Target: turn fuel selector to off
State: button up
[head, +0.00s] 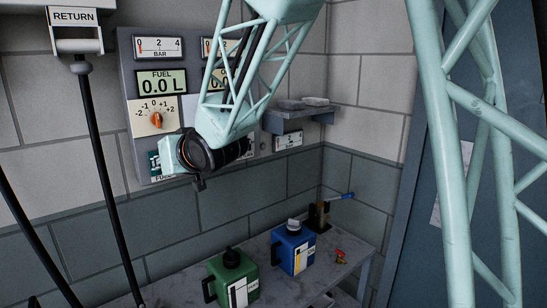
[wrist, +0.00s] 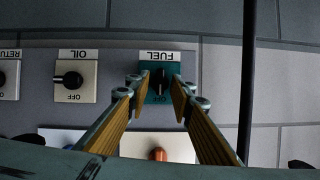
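The fuel selector (wrist: 161,72) is a teal plate with a black knob and an upside-down FUEL label in the wrist view. An upside-down OFF mark shows by the knob, whose bar looks roughly upright; I cannot tell which end points. My gripper (wrist: 162,86) is open, with one finger on each side of the selector. No gap or contact with the knob can be judged.
The oil selector (wrist: 72,80) is beside it, with the return selector (wrist: 7,78) farther left. An orange trim knob (head: 156,119) and fuel display (head: 161,82) are on the panel. Black hoses (head: 103,180) hang left. Green (head: 234,277) and blue (head: 293,248) tanks stand below.

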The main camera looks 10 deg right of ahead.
jog(key=shift+w+d+m+g+y+p, duration=0.15)
jog(key=shift+m+y+p, duration=0.3)
jog(key=shift+p, duration=1.05)
jog(key=shift+s+m+g+y+p, duration=0.15)
jog(key=shift+m+p, duration=0.5)
jog(key=shift+p, duration=0.8)
jog(key=shift+w+m+y+p, duration=0.1)
jog(key=shift+m+y+p, duration=0.25)
jog(key=shift+p, duration=0.55)
